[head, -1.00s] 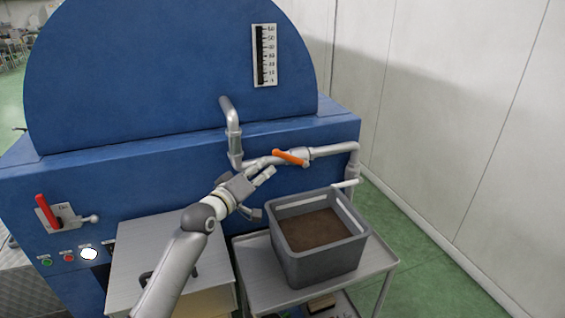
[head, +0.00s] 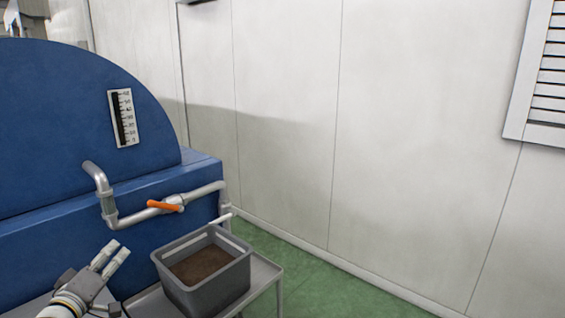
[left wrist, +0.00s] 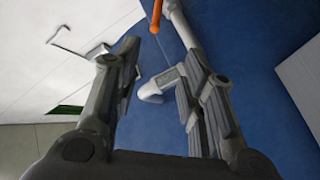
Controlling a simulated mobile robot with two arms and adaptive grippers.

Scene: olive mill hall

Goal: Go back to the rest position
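My left gripper (head: 114,280) is at the lower left of the head view, in front of the blue machine and left of the grey crate. It is open, and nothing is between its fingers. In the left wrist view its two fingers (left wrist: 165,75) stand well apart. The orange valve handle (head: 165,206) on the pipe is beyond the gripper, and it also shows at the top of the left wrist view (left wrist: 156,14). My right gripper is not in view.
The blue machine (head: 60,130) with its gauge (head: 123,117) fills the left. The grey crate (head: 212,290) of brown material stands on a metal cart (head: 265,276), close right of my left gripper. A pale wall (head: 400,150) rises behind a green floor strip (head: 315,288).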

